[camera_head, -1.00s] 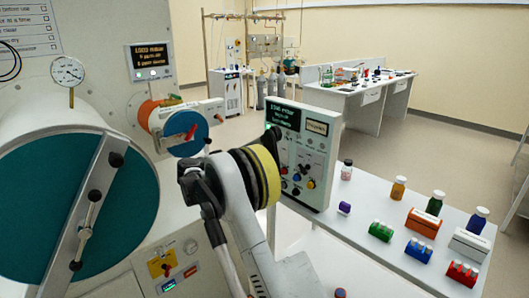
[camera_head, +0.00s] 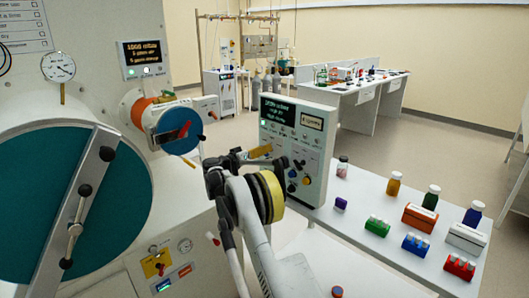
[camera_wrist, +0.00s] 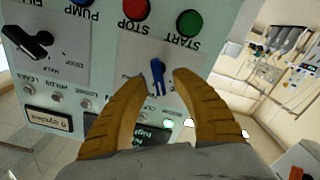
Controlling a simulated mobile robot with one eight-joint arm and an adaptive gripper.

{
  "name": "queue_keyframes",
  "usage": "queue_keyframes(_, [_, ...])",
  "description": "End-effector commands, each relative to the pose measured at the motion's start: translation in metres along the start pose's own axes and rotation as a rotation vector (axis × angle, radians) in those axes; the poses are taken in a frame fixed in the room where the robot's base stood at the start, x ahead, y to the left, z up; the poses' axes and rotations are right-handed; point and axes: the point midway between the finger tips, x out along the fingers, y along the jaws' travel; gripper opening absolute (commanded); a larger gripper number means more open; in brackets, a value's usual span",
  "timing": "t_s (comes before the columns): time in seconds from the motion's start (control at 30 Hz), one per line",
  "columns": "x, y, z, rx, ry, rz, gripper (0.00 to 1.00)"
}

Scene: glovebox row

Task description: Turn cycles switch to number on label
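The control panel (camera_head: 293,143) faces my gripper; in the wrist view it appears upside down. A blue switch (camera_wrist: 157,77) with a pointed handle sits on a grey plate, with small printed marks around it. A white label (camera_wrist: 48,118) reads "cycles" after a digit I cannot read surely; the label also shows in the head view (camera_head: 311,119). My gripper (camera_wrist: 160,82) is open, its two orange-brown fingers on either side of the blue switch, with gaps still visible. In the head view my gripper (camera_head: 273,157) is at the panel's left part and hides some controls.
A black lever switch (camera_wrist: 28,42), a red STOP button (camera_wrist: 136,8) and a green START button (camera_wrist: 189,23) are close by on the panel. The white table (camera_head: 350,213) to the right holds bottles and coloured blocks. The glovebox (camera_head: 110,120) stands left.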

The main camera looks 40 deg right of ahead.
Motion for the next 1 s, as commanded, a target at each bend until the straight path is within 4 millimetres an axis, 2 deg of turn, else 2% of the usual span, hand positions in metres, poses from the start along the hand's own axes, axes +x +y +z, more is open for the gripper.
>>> queue_keyframes(0.3, [0.0037, -0.0001, -0.0006, 0.0, 0.0, -0.001, 0.32])
queue_keyframes(0.33, [0.0036, -0.0001, -0.0006, 0.0, 0.0, -0.001, 0.28])
queue_keyframes(0.4, [0.0036, -0.0001, -0.0006, 0.0, 0.0, -0.001, 0.07])
queue_keyframes(0.43, [0.0036, -0.0001, -0.0006, 0.0, 0.0, -0.001, 0.0])
queue_keyframes(0.77, [0.0037, -0.0003, -0.0006, -0.02, 0.0, -0.001, 0.0])
queue_keyframes(1.0, [0.0038, -0.0017, -0.0006, -0.131, 0.0, -0.001, 0.0])
